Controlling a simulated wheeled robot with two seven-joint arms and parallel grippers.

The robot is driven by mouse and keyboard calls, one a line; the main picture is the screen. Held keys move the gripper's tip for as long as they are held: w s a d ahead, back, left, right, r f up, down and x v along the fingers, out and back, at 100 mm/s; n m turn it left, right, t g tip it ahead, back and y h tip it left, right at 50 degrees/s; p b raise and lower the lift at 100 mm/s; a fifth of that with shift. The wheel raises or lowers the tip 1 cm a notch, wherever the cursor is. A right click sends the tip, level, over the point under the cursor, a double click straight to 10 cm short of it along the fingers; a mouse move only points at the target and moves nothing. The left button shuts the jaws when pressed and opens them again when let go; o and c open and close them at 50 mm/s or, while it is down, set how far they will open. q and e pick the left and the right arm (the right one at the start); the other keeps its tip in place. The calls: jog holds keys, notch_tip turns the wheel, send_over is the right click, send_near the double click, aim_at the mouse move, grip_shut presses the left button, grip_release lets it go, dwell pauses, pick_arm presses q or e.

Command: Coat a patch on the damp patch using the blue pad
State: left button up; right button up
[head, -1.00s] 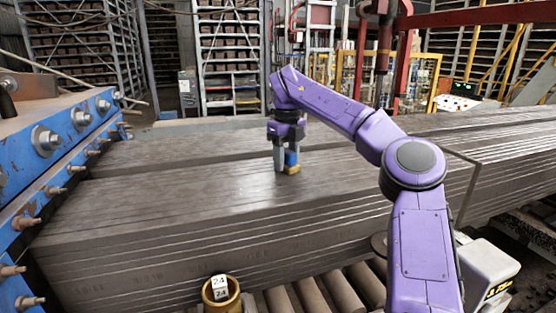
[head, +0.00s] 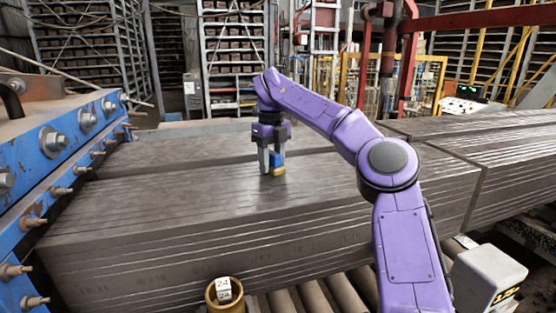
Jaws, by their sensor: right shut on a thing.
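My right gripper (head: 270,161) is shut on the blue pad (head: 277,159), which has a yellowish bottom. The pad is upright, low over the broad grey-brown clay slab (head: 160,195), and its bottom appears to meet the slab's top face. I cannot tell for sure whether it touches. The slab's top has paler, shiny streaks, but no clear outline of the damp patch can be made out. My left gripper is not in view.
A blue bolted machine frame (head: 65,140) borders the slab on the left. A white box-like unit (head: 487,278) is at front right. The slab's top around the pad is clear.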

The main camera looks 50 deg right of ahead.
aim_at(212, 179)
jog(key=shift+w+a, duration=0.85)
jog(key=shift+a, duration=0.55)
jog(key=shift+w+a, duration=0.9)
jog(key=shift+a, duration=0.55)
jog(key=shift+w+a, duration=0.85)
jog(key=shift+a, duration=0.55)
jog(key=shift+w+a, duration=0.6)
jog(key=shift+a, duration=0.35)
jog(key=shift+w+a+r, duration=0.1)
jog(key=shift+w+a, duration=0.45)
jog(key=shift+a, duration=0.3)
jog(key=shift+w+a, duration=0.5)
jog(key=shift+a, duration=0.35)
jog(key=shift+d+r, duration=0.2)
jog(key=shift+r, duration=0.85)
jog(key=shift+a+r, duration=0.3)
jog(key=shift+r, duration=0.15)
jog(key=shift+s+d, duration=0.1)
jog(key=shift+d, duration=0.1)
